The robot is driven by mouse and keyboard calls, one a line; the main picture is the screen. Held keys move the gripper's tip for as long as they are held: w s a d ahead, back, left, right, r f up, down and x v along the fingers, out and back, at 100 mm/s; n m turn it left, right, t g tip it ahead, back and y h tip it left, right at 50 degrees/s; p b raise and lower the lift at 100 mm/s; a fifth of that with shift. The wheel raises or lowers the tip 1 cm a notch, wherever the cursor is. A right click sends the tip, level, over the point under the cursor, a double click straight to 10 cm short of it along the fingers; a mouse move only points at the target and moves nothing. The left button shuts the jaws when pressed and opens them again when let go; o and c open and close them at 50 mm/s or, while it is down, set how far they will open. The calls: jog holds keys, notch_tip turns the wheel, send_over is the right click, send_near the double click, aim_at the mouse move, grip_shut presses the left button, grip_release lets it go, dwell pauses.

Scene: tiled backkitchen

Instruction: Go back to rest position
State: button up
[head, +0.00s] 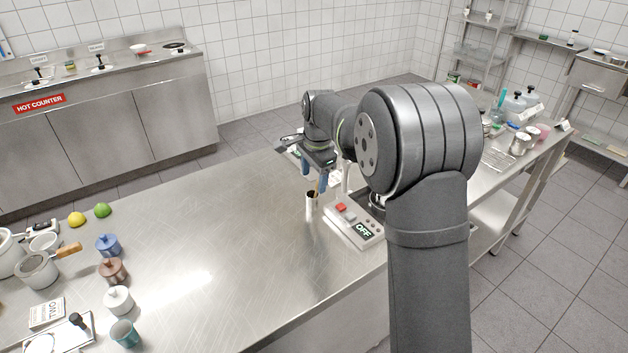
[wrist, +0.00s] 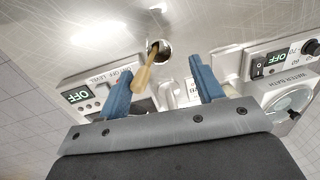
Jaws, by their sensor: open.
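My gripper (head: 313,189) is at the far end of the steel counter (head: 215,260), pointing down with its two blue fingers apart. Below it stands a small metal cup (head: 312,201) with a wooden-handled tool sticking up from it. In the wrist view my gripper (wrist: 159,70) is open. The wooden handle (wrist: 143,76) leans out of the cup's dark round mouth (wrist: 160,52) and lies close to the left finger. I cannot tell whether they touch.
A white control box (head: 352,228) reading OFF stands right of the cup. The wrist view shows a box marked LEVEL (wrist: 80,95) and a water bath (wrist: 280,70). Lidded jars (head: 113,270), a pan (head: 40,270) and fruit (head: 102,210) sit at left. The counter's middle is clear.

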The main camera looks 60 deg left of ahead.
jog(key=shift+r, duration=2)
